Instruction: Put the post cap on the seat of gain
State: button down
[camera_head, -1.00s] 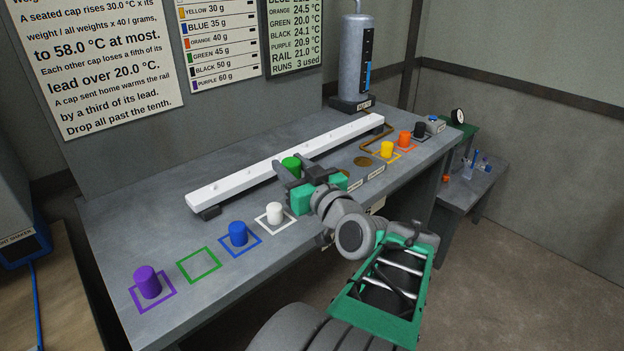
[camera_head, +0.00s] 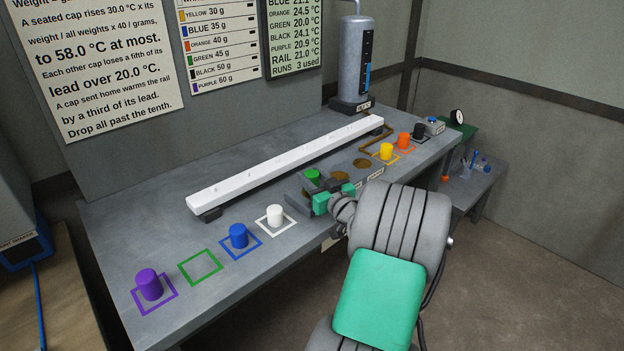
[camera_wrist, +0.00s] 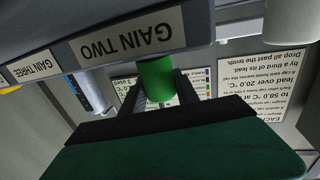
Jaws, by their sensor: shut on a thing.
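My gripper (camera_head: 309,187) is shut on the green cap (camera_head: 312,175) at the front middle of the grey bench. The green cap also shows between the two dark fingers in the wrist view (camera_wrist: 157,80). Brown round seats lie beside it, one close to the right (camera_head: 340,177) and one farther right (camera_head: 362,163). In the wrist view, the upside-down label GAIN TWO (camera_wrist: 127,34) is on the bench edge by the cap, with GAIN THREE (camera_wrist: 32,69) to its left. I cannot tell whether the cap touches a seat. My wrist hides part of this area.
A long white rail (camera_head: 290,163) runs behind. Purple (camera_head: 149,284), blue (camera_head: 238,235), white (camera_head: 275,215), yellow (camera_head: 387,151), orange (camera_head: 403,140) and black (camera_head: 419,130) caps stand at coloured squares. The green square (camera_head: 201,267) is empty. A grey cylinder (camera_head: 353,60) stands at the back.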

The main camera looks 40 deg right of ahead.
jog(key=shift+f+b, duration=0.3)
jog(key=shift+f, duration=0.25)
jog(key=c, duration=0.9)
grip_release()
jog(key=shift+r, duration=0.2)
jog(key=shift+s+p, duration=0.2)
jog(key=shift+p, duration=0.1)
jog(key=s, duration=0.3)
jog(key=s+a+b, duration=0.1)
jog(key=s, duration=0.3)
jog(key=s+a+b, duration=0.1)
jog(key=s, duration=0.3)
jog(key=shift+s+a, duration=0.2)
